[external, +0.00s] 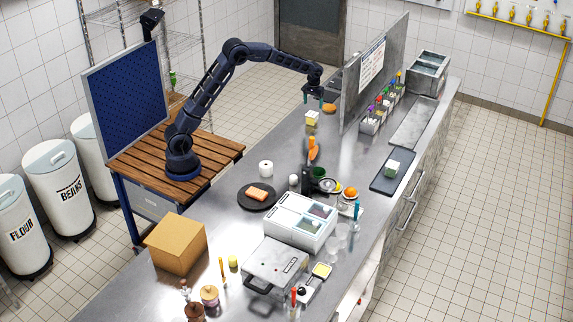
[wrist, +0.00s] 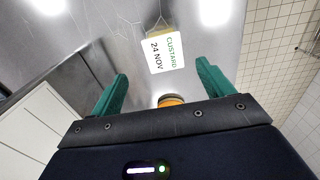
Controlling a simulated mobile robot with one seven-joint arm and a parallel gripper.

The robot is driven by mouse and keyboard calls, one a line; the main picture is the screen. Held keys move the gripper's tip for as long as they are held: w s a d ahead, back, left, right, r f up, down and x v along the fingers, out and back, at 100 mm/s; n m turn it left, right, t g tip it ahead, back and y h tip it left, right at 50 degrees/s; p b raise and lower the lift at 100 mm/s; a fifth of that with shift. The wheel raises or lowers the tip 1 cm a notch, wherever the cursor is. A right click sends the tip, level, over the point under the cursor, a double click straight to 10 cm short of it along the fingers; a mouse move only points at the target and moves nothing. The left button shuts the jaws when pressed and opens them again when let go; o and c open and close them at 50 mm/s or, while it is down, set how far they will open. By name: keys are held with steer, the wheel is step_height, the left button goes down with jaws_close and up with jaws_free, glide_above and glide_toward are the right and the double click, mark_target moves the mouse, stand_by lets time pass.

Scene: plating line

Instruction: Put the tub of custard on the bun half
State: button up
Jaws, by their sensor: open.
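The tub of custard (external: 312,118), a small pale tub with a yellowish side, stands on the steel counter below my gripper (external: 313,97). In the wrist view the tub (wrist: 164,52) shows a white lid reading "CUSTARD 24 NOV", ahead of the fingertips and apart from them. An orange-brown round thing that looks like the bun half (external: 329,107) lies on the counter just behind and right of the tub. It also shows in the wrist view (wrist: 170,100), between the fingers and partly hidden by the gripper body. My gripper (wrist: 162,68) is open and empty above the counter.
An upright grey panel (external: 375,75) stands right of my gripper, with several small containers (external: 380,110) beyond it. Nearer the camera are a dark plate (external: 245,203), a white machine (external: 300,222) and a cardboard box (external: 176,243). The counter left of the tub is clear.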

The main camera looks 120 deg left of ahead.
mark_target(310, 118)
steer(key=shift+s+a+f, duration=0.1)
steer(key=shift+a+f, duration=0.15)
steer(key=shift+f, duration=0.25)
step_height(310, 118, down, 10)
steer(key=shift+s+d+f, duration=0.1)
steer(key=shift+s, duration=0.05)
steer(key=shift+c, duration=0.2)
steer(key=c, duration=1.2)
